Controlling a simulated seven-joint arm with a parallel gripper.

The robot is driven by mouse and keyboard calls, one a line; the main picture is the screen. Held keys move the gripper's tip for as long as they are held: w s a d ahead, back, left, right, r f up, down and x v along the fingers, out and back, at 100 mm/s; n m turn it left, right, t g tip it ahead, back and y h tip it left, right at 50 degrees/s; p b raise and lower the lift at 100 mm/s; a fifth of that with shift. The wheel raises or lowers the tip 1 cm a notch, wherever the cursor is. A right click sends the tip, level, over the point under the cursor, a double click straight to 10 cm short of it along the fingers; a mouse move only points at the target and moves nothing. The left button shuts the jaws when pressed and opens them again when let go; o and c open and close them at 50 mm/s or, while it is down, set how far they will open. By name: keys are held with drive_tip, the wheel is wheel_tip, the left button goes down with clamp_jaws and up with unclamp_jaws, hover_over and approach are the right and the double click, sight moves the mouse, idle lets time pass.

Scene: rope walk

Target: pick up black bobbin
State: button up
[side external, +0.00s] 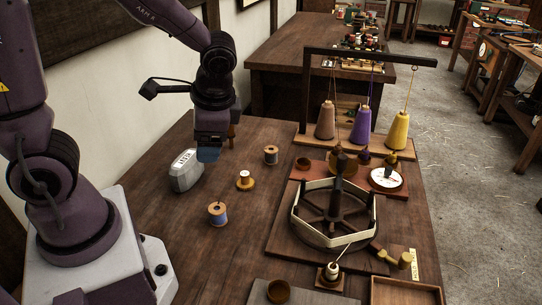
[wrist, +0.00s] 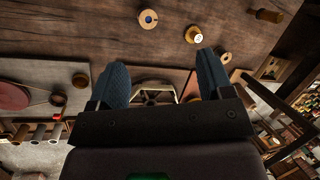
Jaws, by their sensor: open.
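My gripper (side external: 208,153) hangs above the left-back part of the wooden table, beside a grey device. In the wrist view, its two blue fingers (wrist: 163,76) are wide apart with nothing between them. A small wooden-ended bobbin (side external: 271,155) with a darkish winding stands upright to the right of my gripper. It may be the black bobbin, but its colour is hard to tell. In the wrist view, it seems to be the round tan top (wrist: 226,57) beyond the right finger. A blue bobbin (side external: 217,213) and a yellow-based spool (side external: 245,182) stand nearer the camera.
The grey rounded device (side external: 186,170) stands close left of my gripper. A winding reel (side external: 335,215) on a board fills the table's right side. Behind it, several yarn cones (side external: 361,126) stand under a dark frame (side external: 307,90). A small wooden bowl (side external: 303,163) sits near the darkish bobbin.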

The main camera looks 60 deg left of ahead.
sight(271, 152)
drive_tip(key=w+a+f+m+t+y, duration=0.1)
drive_tip(key=w+a+f+m+y, duration=0.1)
drive_tip(key=w+f+m, duration=0.2)
drive_tip(key=w+a+f+m+t+y, duration=0.2)
drive_tip(key=w+a+f+m+y, duration=0.1)
drive_tip(key=f+m, duration=0.4)
drive_tip(key=w+a+f+m+t+y, duration=0.2)
drive_tip(key=w+f+m+y, duration=0.1)
drive_tip(key=w+f+m, duration=0.2)
drive_tip(key=shift+w+a+f+m, duration=0.2)
drive_tip(key=shift+f+m, duration=0.2)
drive_tip(key=shift+f, duration=0.15)
drive_tip(key=shift+w+a+f+m, duration=0.2)
drive_tip(key=shift+f+m, duration=0.2)
drive_tip(key=shift+f, duration=0.1)
drive_tip(key=w+m+t, duration=0.2)
drive_tip(key=w+d+t, duration=0.1)
drive_tip(key=w, duration=0.1)
drive_tip(key=shift+r+m, duration=0.25)
drive_tip(key=shift+m, duration=0.15)
drive_tip(key=x, duration=0.7)
drive_tip(key=shift+w, duration=0.25)
drive_tip(key=shift+x, duration=2.8)
drive_tip(key=shift+a+r, duration=0.1)
drive_tip(key=shift+r, duration=0.05)
drive_tip(key=c, duration=1)
